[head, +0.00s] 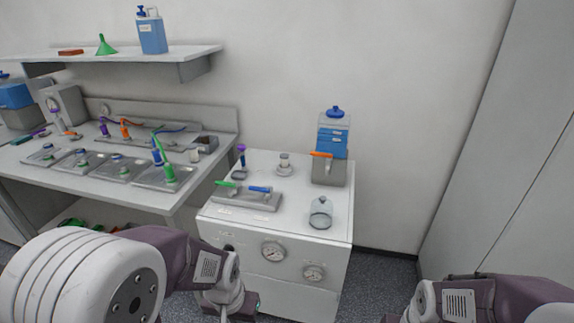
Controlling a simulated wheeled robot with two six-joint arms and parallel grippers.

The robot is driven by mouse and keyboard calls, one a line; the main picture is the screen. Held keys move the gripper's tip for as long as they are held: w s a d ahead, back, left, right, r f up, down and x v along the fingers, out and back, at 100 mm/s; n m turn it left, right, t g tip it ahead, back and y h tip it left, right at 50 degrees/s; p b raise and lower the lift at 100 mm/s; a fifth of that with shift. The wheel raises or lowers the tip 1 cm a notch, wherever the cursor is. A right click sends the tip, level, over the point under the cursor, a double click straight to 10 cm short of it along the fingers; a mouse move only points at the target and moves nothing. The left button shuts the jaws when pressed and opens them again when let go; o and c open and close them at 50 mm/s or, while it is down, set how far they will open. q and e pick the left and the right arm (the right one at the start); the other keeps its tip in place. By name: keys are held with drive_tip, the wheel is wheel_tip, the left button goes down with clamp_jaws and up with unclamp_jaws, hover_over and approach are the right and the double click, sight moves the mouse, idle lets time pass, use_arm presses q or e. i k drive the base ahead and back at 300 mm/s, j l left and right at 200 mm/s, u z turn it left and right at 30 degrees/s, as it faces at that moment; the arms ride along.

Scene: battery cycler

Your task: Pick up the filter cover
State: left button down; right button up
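A clear, domed, jar-like piece (321,213) stands upright on the front right of the white cabinet top; it looks like the filter cover, though I cannot be sure. Nothing of mine touches it. A small pale cylinder on a round base (284,164) stands further back on the same top. My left arm comes in at the lower left and ends in front of the cabinet, below its top. My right arm shows only at the lower right corner. The fingers of both grippers are out of the picture.
The white cabinet (285,228) has two gauges on its front. On it are a grey tray with green and blue handles (247,200), a purple-topped tool (241,160) and a blue bottle in a grey holder (332,143). A cluttered bench (190,200) stands left; floor is open right.

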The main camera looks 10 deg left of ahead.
sight(322, 209)
drive_tip(key=i+j+z, duration=0.25)
drive_tip(key=z, duration=0.2)
drive_tip(key=i+j+z, duration=0.2)
drive_tip(key=j+z, duration=0.25)
drive_tip(key=i+j+z, duration=0.15)
drive_tip(key=j+z, duration=0.25)
drive_tip(key=i+j+z, duration=0.1)
drive_tip(key=j+z, duration=0.35)
